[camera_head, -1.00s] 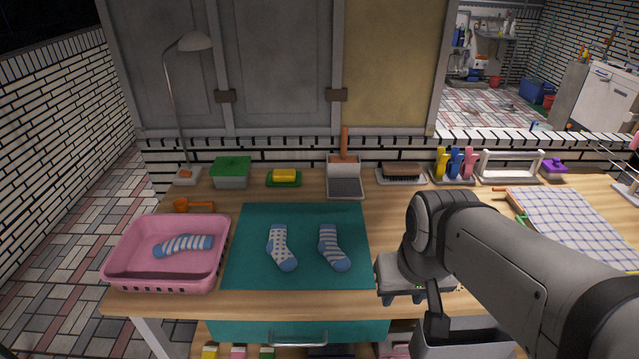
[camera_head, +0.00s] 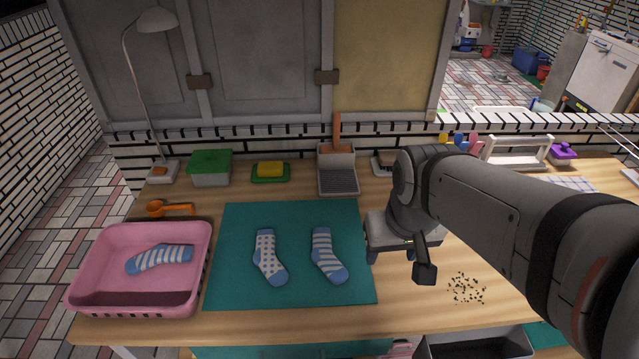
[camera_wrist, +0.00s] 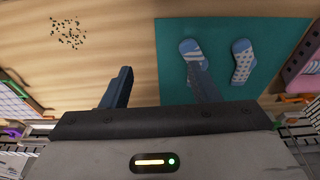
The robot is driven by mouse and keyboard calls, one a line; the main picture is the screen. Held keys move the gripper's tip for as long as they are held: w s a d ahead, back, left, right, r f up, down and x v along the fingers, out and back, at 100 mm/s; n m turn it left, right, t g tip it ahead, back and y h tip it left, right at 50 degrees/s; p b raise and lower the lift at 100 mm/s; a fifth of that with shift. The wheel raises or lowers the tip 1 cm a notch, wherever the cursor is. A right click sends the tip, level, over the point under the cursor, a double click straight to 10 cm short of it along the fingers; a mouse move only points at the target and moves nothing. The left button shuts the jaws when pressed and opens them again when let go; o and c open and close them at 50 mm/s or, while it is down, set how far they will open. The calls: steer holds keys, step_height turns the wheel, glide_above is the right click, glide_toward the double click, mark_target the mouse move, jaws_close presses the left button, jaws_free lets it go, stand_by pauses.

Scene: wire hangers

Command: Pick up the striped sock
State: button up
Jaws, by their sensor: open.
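A blue-and-white striped sock (camera_head: 327,256) lies flat on the teal mat (camera_head: 230,290), to the right of a dotted sock (camera_head: 268,257). Another striped sock (camera_head: 160,257) lies in the pink basket (camera_head: 190,312) at left. My gripper (camera_head: 391,254) is open and empty, above the mat's right edge, to the right of the mat's striped sock. In the wrist view, my gripper (camera_wrist: 160,88) has its right finger near the striped sock (camera_wrist: 194,52), hiding part of the mat below it. The dotted sock (camera_wrist: 242,62) lies beyond it to the right.
An orange scoop (camera_head: 170,209), green-lidded box (camera_head: 210,168), yellow block on a green dish (camera_head: 270,170) and dustpan with brush (camera_head: 337,170) line the back. Dark crumbs (camera_head: 467,289) lie on the bare wood at right. A lamp (camera_head: 140,85) stands at back left.

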steer(key=shift+o, duration=1.3)
steer(key=w+a+f+n, duration=0.1)
steer(key=w+a+f, duration=0.1)
steer(key=w, duration=0.3)
steer(key=w+a+f+n+g, duration=0.1)
steer(key=w+a+f+n, duration=0.1)
steer(key=w+a+f, duration=0.1)
steer(key=shift+w+f, duration=0.45)
steer(key=shift+w, duration=0.45)
steer(key=n+g, duration=0.1)
steer(key=n, duration=0.2)
glide_above(327, 259)
step_height(327, 259, down, 7)
steer(key=shift+s+d+f, duration=0.1)
steer(key=shift+d, duration=0.05)
step_height(327, 259, down, 8)
steer(key=shift+r, duration=0.1)
steer(key=c, duration=1.1)
